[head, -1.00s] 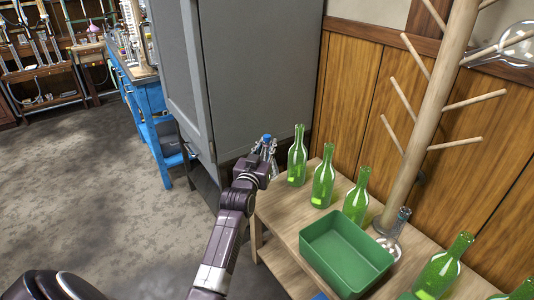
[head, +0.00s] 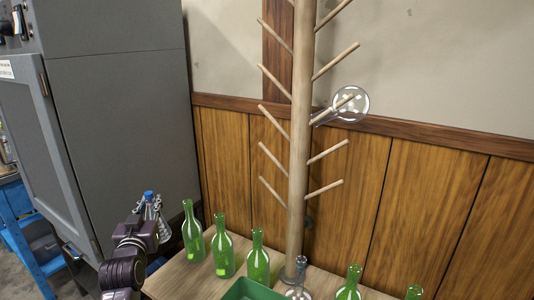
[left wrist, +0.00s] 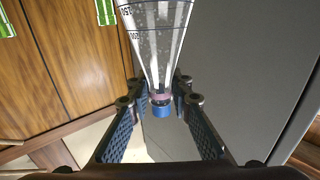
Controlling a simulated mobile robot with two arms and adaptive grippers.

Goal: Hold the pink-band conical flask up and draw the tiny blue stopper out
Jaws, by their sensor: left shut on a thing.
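The pink-band conical flask (left wrist: 160,45) is clear glass with dark markings. In the left wrist view its neck, with a pink band (left wrist: 161,97), points toward my palm. The tiny blue stopper (left wrist: 161,109) sits in the mouth of the flask, between my fingers. In the head view the blue stopper (head: 148,196) shows on top, above my left gripper (head: 153,214). My left gripper is shut on the flask near its neck and holds it up, left of the green bottles. The fingers hide part of the flask in the head view. My right gripper is not in view.
Several green bottles (head: 223,255) stand on the wooden table (head: 180,278). A green bin (head: 250,290) and a clear flask (head: 299,285) are at its front. A wooden peg rack (head: 300,130) carries a round glass flask (head: 350,103). A grey cabinet (head: 115,130) stands at left.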

